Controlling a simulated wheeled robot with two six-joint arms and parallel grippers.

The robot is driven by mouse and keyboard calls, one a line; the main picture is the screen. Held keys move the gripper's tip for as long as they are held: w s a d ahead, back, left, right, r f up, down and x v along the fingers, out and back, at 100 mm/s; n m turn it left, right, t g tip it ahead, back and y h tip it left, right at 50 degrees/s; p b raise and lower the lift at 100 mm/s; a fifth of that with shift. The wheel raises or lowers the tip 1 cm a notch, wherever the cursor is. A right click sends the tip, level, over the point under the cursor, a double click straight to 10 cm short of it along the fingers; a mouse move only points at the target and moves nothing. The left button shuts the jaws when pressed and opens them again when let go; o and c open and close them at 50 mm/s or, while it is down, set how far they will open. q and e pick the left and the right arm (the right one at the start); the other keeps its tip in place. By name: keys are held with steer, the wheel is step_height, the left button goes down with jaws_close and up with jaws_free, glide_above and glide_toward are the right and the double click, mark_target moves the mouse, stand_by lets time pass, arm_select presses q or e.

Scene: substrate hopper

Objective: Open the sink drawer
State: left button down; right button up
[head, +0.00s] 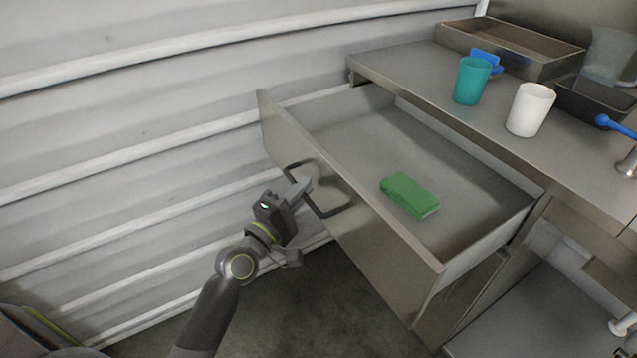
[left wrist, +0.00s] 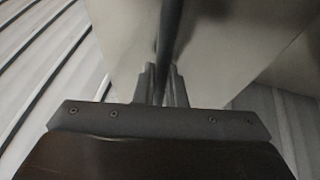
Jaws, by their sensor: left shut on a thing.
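The sink drawer (head: 380,240) is pulled out from under the counter, and its inside shows from above. A green sponge-like block (head: 410,195) lies on the drawer floor. A dark bar handle (head: 336,211) is fixed on the drawer's front face. My left gripper (head: 303,189) is at this handle, shut on it near its upper left end. In the left wrist view the handle bar (left wrist: 170,35) runs between the two fingers (left wrist: 161,84). My right gripper does not show.
The counter (head: 425,85) above the drawer holds a teal cup (head: 472,80), a white cup (head: 530,109) and a metal tray (head: 508,45). A corrugated wall (head: 130,110) stands to the left. Dark floor (head: 330,300) is open below the drawer front.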

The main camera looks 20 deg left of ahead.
arm_select(q)
steer(key=shift+s+a, duration=0.75)
steer(key=shift+s, duration=0.2)
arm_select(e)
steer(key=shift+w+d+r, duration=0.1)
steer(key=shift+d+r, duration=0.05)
arm_select(q)
steer(key=c, duration=1.5)
jaws_free()
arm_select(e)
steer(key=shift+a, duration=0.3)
arm_select(q)
steer(key=shift+s, duration=0.1)
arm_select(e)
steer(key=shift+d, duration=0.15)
